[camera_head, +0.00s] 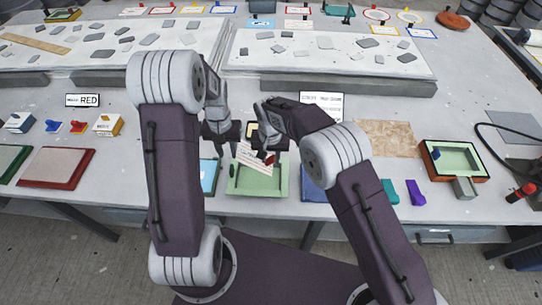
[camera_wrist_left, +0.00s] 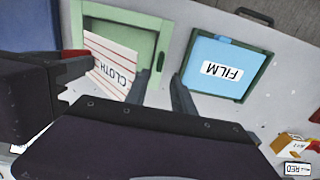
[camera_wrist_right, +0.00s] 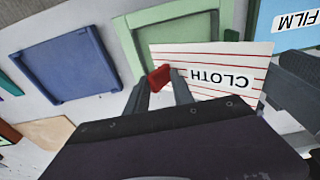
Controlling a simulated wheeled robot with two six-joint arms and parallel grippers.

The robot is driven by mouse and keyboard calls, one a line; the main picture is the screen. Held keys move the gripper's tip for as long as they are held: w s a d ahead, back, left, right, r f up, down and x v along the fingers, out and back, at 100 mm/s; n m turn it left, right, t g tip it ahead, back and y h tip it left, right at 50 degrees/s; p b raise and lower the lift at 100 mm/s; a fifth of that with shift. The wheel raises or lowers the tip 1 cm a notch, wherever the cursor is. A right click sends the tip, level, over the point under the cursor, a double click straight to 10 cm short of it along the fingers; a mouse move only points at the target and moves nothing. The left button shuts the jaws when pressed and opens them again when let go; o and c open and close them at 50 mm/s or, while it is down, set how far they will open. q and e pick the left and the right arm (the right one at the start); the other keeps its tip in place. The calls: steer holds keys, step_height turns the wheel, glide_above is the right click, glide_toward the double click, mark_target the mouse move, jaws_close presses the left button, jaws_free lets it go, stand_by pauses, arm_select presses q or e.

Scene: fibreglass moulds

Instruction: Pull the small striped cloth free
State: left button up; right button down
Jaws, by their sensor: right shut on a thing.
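The small white cloth (camera_head: 258,157) has red stripes and the word CLOTH. It hangs tilted over the pale green mould (camera_head: 258,187), as the left wrist view (camera_wrist_left: 110,68) also shows. A red tab (camera_wrist_right: 158,78) sits at one edge of the cloth in the right wrist view. My right gripper (camera_head: 268,158) is shut on this red tab, with its fingers on either side. My left gripper (camera_head: 224,155) is open and empty beside the cloth's opposite edge. In the left wrist view one of its fingers overlaps the cloth's edge; I cannot tell whether they touch.
A blue FILM panel in a green frame (camera_wrist_left: 215,65) lies beside the mould. A blue tray (camera_wrist_right: 68,65) lies on its other side. A green-lined brown tray (camera_head: 453,160) and purple wedge (camera_head: 415,192) stand at right. A raised white board (camera_head: 325,55) lies behind.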

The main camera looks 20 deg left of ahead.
arm_select(q)
steer(key=shift+r, duration=0.7)
steer(key=shift+r, duration=0.15)
arm_select(e)
steer(key=shift+r, duration=0.1)
